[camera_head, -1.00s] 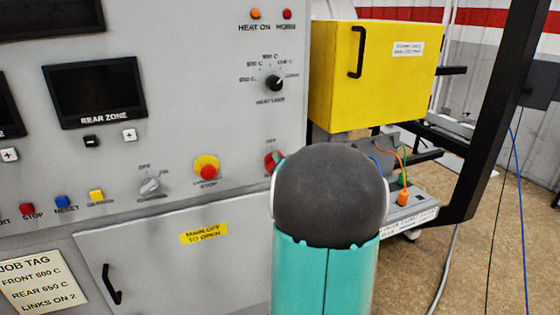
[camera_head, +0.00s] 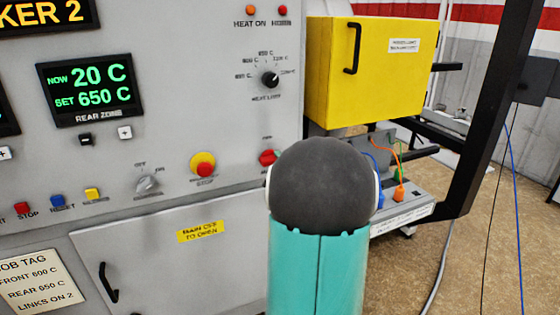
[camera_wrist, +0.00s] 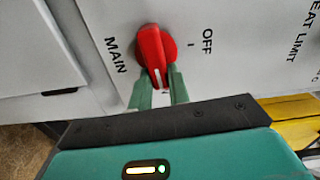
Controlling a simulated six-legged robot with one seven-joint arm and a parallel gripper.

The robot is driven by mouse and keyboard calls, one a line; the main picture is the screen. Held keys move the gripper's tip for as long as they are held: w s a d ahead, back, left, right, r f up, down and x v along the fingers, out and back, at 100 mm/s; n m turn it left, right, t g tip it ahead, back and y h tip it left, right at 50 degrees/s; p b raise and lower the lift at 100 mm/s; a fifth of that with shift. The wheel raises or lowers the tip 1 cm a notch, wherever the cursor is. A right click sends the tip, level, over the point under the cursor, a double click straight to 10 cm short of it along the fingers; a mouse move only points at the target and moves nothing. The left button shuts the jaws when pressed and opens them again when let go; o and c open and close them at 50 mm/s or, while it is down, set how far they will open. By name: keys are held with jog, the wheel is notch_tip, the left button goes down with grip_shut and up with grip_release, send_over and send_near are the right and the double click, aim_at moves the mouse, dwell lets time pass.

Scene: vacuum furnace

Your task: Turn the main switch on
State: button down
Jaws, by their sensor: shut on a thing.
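The red main switch (camera_wrist: 150,45) is on the grey panel, with the words MAIN and OFF beside it in the wrist view. Its grip points down in that view, away from the OFF mark. My gripper (camera_wrist: 158,86) is shut on the grip, with one green finger on each side. In the head view the red switch (camera_head: 268,157) shows just left of my dark round arm joint, which hides my fingers. The rear zone display (camera_head: 90,88) is lit and reads NOW 20 C, SET 650 C.
A yellow-and-red stop button (camera_head: 203,165) and a grey selector knob (camera_head: 148,184) are left of the switch. The heat limit knob (camera_head: 270,80) is above. A yellow box (camera_head: 375,70) and a black post (camera_head: 490,110) stand at the right.

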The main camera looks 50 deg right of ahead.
jog(key=shift+f+m, duration=0.1)
jog(key=shift+m, duration=0.4)
jog(key=c, duration=1.3)
grip_release()
jog(key=shift+s+a, duration=0.1)
jog(key=shift+s, duration=0.05)
jog(key=v, duration=1.3)
jog(key=shift+s+a, duration=0.1)
jog(key=shift+s, duration=0.1)
jog(key=shift+w, duration=0.1)
